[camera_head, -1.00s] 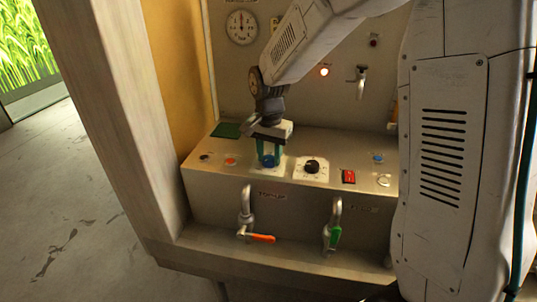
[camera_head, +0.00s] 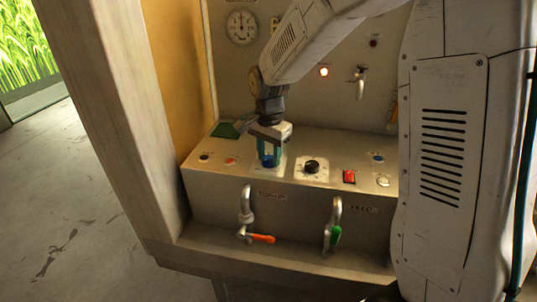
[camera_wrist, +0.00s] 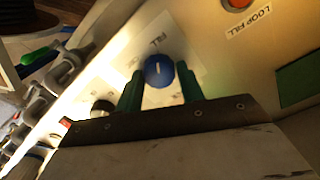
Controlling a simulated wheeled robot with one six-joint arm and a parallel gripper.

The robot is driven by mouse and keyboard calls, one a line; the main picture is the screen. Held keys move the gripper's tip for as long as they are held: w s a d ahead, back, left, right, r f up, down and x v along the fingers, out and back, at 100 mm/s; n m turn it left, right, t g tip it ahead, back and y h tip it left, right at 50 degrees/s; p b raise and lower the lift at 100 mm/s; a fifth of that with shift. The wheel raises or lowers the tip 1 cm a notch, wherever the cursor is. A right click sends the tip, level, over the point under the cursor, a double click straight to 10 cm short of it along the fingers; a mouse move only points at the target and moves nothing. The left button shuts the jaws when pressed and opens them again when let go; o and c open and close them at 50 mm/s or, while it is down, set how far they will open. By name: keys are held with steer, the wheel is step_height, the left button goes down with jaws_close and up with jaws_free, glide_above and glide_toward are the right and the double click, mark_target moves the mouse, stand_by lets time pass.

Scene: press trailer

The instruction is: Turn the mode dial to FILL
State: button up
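The mode dial is a round blue knob (camera_wrist: 158,72) with a white line, on a pale plate (camera_wrist: 182,50). In the wrist view the line runs nearly up and down, and the lettering FILL sits just above the knob. The head view shows the blue dial (camera_head: 268,161) on the sloped panel, partly covered by my gripper. Other lettering on the plate is partly hidden by the fingers.
A black knob (camera_head: 312,166) on a white plate and a red switch (camera_head: 349,177) lie to the right. An orange-red button (camera_head: 231,161) lies to the left. Orange- and green-handled taps (camera_head: 262,239) (camera_head: 335,236) hang below the panel. A gauge (camera_head: 241,27) is on the back wall.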

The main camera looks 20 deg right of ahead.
mark_target(268, 158)
steer(key=o, duration=0.3)
step_height(268, 158, up, 8)
steer(key=shift+f, duration=0.1)
stand_by(0.4)
stand_by(0.3)
